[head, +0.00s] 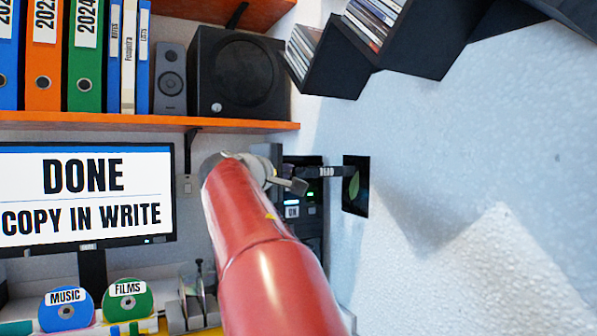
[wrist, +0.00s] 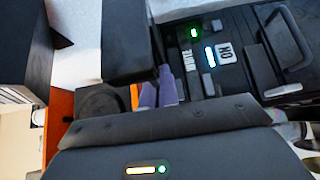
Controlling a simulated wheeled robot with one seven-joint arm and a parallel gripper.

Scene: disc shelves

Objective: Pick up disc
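A blue disc (head: 68,309) labelled MUSIC and a green disc (head: 128,301) labelled FILMS stand upright at the lower left of the head view. Which disc the task means is not shown. My gripper (head: 292,185) is at the end of my red arm, in front of a black device, well up and right of both discs. In the wrist view two purplish fingers of my gripper (wrist: 157,93) show close together; the gap between them is unclear. No disc shows at the fingers.
A monitor (head: 85,192) reads DONE COPY IN WRITE. An orange shelf (head: 100,122) holds binders and a speaker (head: 238,77). A black panel (head: 356,199) is on the white wall.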

